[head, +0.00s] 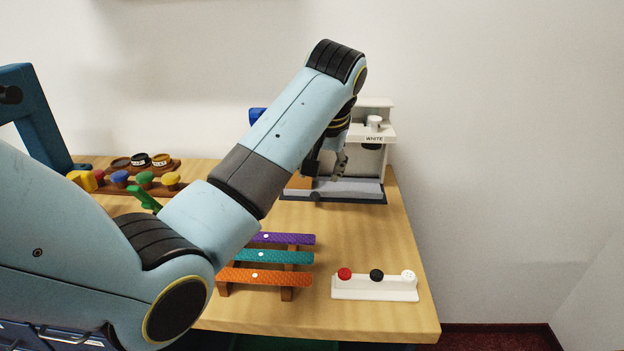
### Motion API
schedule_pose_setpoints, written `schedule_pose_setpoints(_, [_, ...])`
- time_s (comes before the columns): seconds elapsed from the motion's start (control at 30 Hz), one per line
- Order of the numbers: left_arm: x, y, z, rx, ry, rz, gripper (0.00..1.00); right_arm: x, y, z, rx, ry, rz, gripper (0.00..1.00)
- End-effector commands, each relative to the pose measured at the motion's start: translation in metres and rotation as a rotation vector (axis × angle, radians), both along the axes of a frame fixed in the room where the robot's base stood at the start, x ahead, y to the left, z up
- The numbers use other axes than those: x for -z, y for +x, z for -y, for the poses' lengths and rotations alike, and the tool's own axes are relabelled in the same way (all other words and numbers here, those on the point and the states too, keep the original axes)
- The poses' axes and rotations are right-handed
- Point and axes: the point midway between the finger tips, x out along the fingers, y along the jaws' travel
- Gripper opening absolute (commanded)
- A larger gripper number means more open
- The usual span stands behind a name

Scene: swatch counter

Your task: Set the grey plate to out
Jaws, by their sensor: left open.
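A white machine (387,132) marked WHITE stands at the back right of the wooden counter. A flat grey plate (357,188) lies low at the machine's base, its front edge showing; I cannot tell how far it is slid in or out. My left arm reaches across the counter, and my left gripper (326,170) points down in front of the machine, just above the plate. It is open with nothing visible between its fingers. I cannot tell whether a fingertip touches the plate. The arm and gripper hide the machine's left part. My right gripper is not in view.
A rack of purple, teal and orange bars (273,257) stands nearer the front. A white block with red, black and white knobs (374,288) lies at front right. Coloured knobs and small pots (140,162) stand at back left.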

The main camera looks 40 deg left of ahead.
Motion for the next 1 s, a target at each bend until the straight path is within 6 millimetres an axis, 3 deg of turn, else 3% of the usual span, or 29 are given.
schedule_pose_setpoints(0.17, [0.010, 0.006, -0.004, -0.005, 0.000, -0.004, 0.45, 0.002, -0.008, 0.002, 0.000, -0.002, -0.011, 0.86])
schedule_pose_setpoints(0.3, [0.034, 0.013, -0.012, -0.003, 0.001, -0.005, 0.45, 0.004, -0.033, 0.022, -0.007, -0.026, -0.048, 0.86])
schedule_pose_setpoints(0.4, [0.053, 0.019, -0.018, -0.005, 0.001, -0.004, 0.45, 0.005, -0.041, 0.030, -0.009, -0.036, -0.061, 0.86])
schedule_pose_setpoints(0.7, [0.092, 0.032, -0.030, -0.003, 0.000, -0.002, 0.45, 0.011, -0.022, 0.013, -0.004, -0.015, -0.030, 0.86])
schedule_pose_setpoints(1.0, [0.097, 0.034, -0.032, -0.003, 0.000, 0.001, 0.45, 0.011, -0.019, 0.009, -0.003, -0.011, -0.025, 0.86])
